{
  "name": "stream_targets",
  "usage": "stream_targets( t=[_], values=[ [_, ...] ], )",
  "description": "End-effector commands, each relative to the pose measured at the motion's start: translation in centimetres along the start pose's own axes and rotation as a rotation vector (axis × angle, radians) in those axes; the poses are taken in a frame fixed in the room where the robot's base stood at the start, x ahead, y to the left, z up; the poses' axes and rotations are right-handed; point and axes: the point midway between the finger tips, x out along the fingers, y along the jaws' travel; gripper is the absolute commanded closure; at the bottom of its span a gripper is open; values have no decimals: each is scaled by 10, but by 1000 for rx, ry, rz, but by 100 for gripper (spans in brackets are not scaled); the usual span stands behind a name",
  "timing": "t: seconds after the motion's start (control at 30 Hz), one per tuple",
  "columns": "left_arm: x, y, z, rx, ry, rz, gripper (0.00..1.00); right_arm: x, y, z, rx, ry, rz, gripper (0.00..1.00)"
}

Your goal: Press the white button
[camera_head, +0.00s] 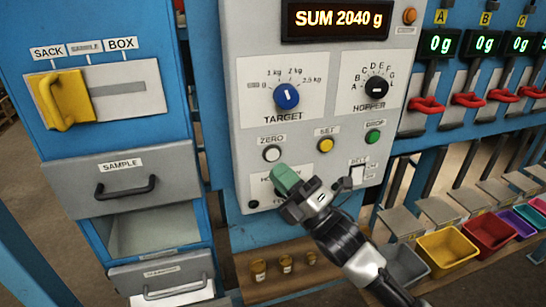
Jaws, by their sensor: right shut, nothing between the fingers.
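The white button (271,154) sits on the grey control panel (312,100), under the label ZERO. It is round with a dark ring and is fully visible. My right gripper (284,178) comes in from the lower right. It is shut and empty, and its green fingertips point up and left, just below and slightly right of the white button in the picture. I cannot tell whether the fingers touch the panel. They appear apart from the button. My left gripper is not in view.
A yellow button (326,145) and a green button (373,137) sit right of the white one. A blue TARGET knob (286,96) and black HOPPER knob (376,88) are above. The display (338,19) reads SUM 2040 g. Drawers (125,183) stand at left, coloured bins (447,249) at right.

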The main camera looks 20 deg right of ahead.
Motion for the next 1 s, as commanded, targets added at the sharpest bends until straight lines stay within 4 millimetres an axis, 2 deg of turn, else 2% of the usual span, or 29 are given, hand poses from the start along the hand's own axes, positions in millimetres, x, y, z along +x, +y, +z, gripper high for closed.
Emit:
stream_targets(
  t=[0.3,1.0],
  values=[
    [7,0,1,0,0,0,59,15,-12,11,1,0,0,100],
    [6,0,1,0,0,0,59,16,-12,12,1,0,0,100]
  ],
)
